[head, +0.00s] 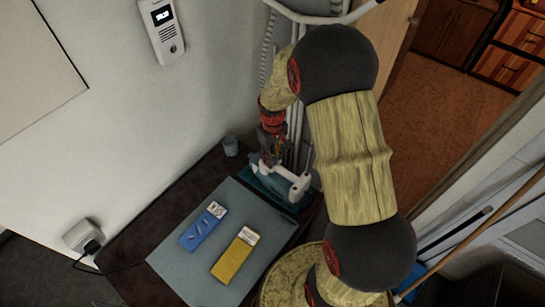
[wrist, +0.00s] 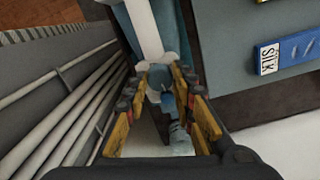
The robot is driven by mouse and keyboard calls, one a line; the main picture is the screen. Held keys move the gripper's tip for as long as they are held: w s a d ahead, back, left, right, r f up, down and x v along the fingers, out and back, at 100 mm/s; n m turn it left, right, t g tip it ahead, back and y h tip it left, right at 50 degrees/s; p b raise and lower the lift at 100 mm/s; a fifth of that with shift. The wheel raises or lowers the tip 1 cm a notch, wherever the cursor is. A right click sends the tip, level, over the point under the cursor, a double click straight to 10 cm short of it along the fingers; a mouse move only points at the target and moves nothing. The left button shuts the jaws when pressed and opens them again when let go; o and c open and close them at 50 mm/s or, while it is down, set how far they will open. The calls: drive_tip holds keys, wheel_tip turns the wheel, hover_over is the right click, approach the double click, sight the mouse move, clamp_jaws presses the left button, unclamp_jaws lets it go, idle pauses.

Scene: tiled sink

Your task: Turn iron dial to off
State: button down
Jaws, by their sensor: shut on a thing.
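The iron (head: 296,187), white with a teal base, stands at the far end of the dark table beside the pipes. My gripper (head: 272,150) reaches down onto it in the head view. In the wrist view the iron's white handle (wrist: 146,28) runs up from between the fingertips. The round teal-grey dial (wrist: 158,77) sits between the fingertips of my gripper (wrist: 160,88), which are closed in on its sides. The dial's marks cannot be read, so its setting is not clear.
A grey board (head: 192,277) on the table bears a blue box (head: 203,228) and a yellow box (head: 236,256). A small grey cup (head: 230,145) stands near the wall. Several pipes (wrist: 62,105) run close along the gripper's left side in the wrist view.

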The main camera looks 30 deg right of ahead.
drive_tip(key=shift+n, duration=0.3)
drive_tip(key=n+p, duration=0.2)
drive_tip(key=n, duration=0.3)
drive_tip(key=n+p, duration=0.2)
drive_tip(key=n, duration=0.4)
drive_tip(key=shift+n, duration=0.3)
idle(0.4)
drive_tip(key=c, duration=1.5)
unclamp_jaws()
wheel_tip(320, 180, up, 12)
